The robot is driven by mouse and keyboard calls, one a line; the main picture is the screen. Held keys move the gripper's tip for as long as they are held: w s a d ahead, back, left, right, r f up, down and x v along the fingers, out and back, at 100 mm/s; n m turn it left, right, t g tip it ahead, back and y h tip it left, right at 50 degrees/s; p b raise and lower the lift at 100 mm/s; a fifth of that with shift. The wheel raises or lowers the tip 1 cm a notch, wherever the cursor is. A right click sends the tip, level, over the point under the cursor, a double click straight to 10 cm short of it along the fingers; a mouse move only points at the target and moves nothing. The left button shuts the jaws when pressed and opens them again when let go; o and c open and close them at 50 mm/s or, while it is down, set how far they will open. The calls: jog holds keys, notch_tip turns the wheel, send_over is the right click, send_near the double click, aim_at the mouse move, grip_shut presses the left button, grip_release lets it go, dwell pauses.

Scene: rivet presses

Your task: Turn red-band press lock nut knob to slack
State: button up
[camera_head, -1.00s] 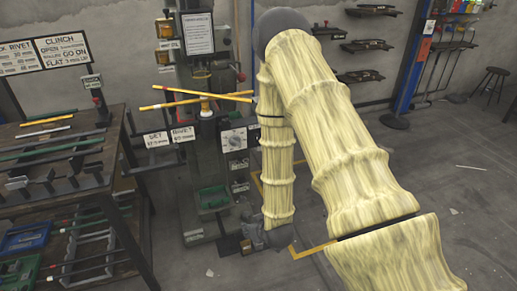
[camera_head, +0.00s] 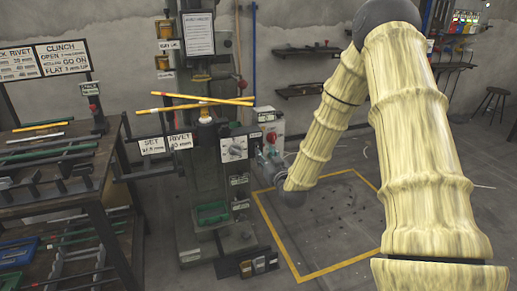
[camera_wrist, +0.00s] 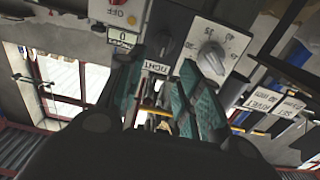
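The green-grey press (camera_head: 205,110) stands in the middle of the head view, with yellow rods across it. On its front is a white dial plate with a round knob (camera_head: 234,149). In the wrist view the numbered dial knob (camera_wrist: 212,58) is just beyond and right of the right finger. A dark panel with a tag reading "TIGHT" (camera_wrist: 157,68) and a small pale knob (camera_wrist: 163,41) shows between and beyond the fingertips. My gripper (camera_wrist: 160,72) is open and empty, pointing at this panel. I cannot make out a red band on the press.
A pale box with a red button (camera_wrist: 118,14) is close at the upper left of the wrist view. Yellow rods (camera_head: 203,99) jut out sideways above the dial. A workbench (camera_head: 60,165) stands at left.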

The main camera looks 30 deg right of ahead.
aim_at(258, 146)
jog(key=x, duration=0.7)
jog(key=shift+w, duration=0.35)
grip_shut()
